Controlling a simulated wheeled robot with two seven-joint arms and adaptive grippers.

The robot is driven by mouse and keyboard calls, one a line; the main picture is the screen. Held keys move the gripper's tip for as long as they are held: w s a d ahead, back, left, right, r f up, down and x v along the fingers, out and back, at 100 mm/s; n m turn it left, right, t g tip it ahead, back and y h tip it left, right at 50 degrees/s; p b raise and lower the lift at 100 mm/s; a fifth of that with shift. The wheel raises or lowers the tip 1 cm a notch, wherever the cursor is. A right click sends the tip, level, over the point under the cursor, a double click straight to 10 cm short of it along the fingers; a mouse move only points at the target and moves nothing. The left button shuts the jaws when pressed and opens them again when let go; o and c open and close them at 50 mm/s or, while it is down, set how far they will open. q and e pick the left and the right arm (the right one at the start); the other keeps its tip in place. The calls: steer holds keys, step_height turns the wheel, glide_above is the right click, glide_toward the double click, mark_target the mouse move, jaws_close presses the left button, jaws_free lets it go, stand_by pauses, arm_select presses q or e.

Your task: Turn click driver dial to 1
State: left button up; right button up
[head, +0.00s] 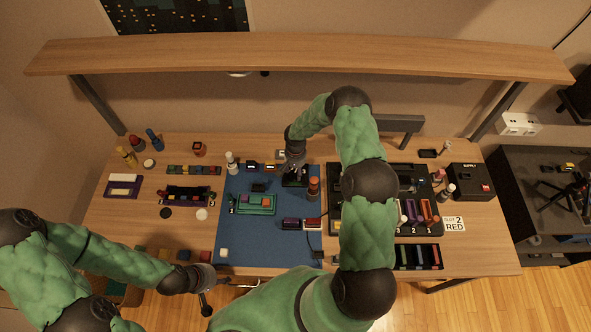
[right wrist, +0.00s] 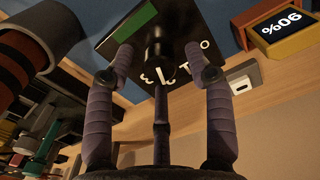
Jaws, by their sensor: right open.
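The click driver is a small black box (head: 296,182) on the blue mat, under my right gripper. In the right wrist view, its black face (right wrist: 112,42) carries a green patch and a row of white marks, partly hidden by the dial and fingers. The dial is a dark upright knob (right wrist: 155,48) between the fingertips of my right gripper (right wrist: 159,52). The fingers are apart on either side of it; I cannot tell whether they touch it. The dial's setting is not readable. My left gripper (head: 224,291) is at the table's front edge, fingers spread, empty.
An orange-and-black cylinder (head: 313,188) stands just right of the driver. A green tray (head: 256,204) lies on the blue mat (head: 270,244). A large black organiser fills the right side; a shelf (head: 290,58) hangs behind.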

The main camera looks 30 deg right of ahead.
steer(key=shift+f, duration=0.1)
jaws_close()
stand_by(0.3)
steer(key=n+b, duration=0.3)
steer(key=shift+w+f, duration=0.1)
steer(key=n+b, duration=0.1)
steer(key=n, duration=0.1)
steer(key=shift+n+b, duration=0.3)
steer(key=shift+b, duration=0.1)
steer(key=shift+n+b, duration=0.55)
steer(key=shift+n, duration=0.55)
steer(key=shift+r, duration=0.2)
